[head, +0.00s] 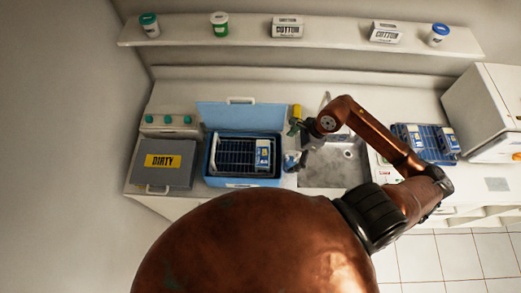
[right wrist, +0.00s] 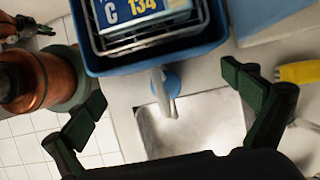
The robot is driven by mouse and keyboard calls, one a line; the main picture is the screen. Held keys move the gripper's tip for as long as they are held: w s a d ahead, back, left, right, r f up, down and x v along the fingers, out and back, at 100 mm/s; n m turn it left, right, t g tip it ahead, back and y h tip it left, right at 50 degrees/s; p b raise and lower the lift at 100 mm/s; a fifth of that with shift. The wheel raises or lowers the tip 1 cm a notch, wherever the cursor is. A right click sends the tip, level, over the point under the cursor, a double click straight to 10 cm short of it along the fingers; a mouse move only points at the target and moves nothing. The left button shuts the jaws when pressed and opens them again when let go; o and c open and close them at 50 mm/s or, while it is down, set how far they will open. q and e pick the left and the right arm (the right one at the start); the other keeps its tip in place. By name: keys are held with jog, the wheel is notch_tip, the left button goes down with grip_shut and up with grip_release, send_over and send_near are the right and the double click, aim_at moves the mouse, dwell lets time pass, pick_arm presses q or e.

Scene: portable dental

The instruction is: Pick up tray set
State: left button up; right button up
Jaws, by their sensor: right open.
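A blue box (head: 211,170) stands on the counter with its lid (head: 240,116) raised at the back. In it lies a dark wire tray set (head: 235,151) with a blue and white labelled pack (head: 263,155) at its right end. In the right wrist view the box (right wrist: 215,38) is at the top, with the pack (right wrist: 135,10) reading "C 134". My right gripper (head: 299,129) is near the box's back right corner, beside the sink. In the wrist view its fingers (right wrist: 170,110) are wide apart with nothing held between them.
A grey "DIRTY" box (head: 160,178) stands left of the blue box. A sink (head: 335,165) lies to its right, partly behind my arm. A second blue tray (head: 435,150) with packs is farther right. A yellow object (head: 296,111) is near my gripper. A shelf (head: 340,40) runs above.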

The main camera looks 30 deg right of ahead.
aim_at(264, 153)
jog(key=w+a+p, duration=0.1)
jog(key=a, duration=0.2)
jog(key=w+a+p, duration=0.1)
jog(key=w+a, duration=0.1)
jog(key=w+a+p, duration=0.1)
jog(key=w+a, duration=0.1)
jog(key=a, duration=0.1)
jog(key=shift+a, duration=0.3)
jog(key=shift+f, duration=0.5)
pick_arm(q)
jog(key=r, duration=0.3)
jog(key=shift+w+r, duration=0.3)
jog(key=shift+w, duration=0.1)
pick_arm(e)
jog(key=shift+c, duration=0.3)
jog(key=shift+c, duration=0.8)
pick_arm(q)
jog(key=shift+w, duration=0.1)
pick_arm(e)
jog(key=c, duration=1)
jog(key=shift+c, duration=0.2)
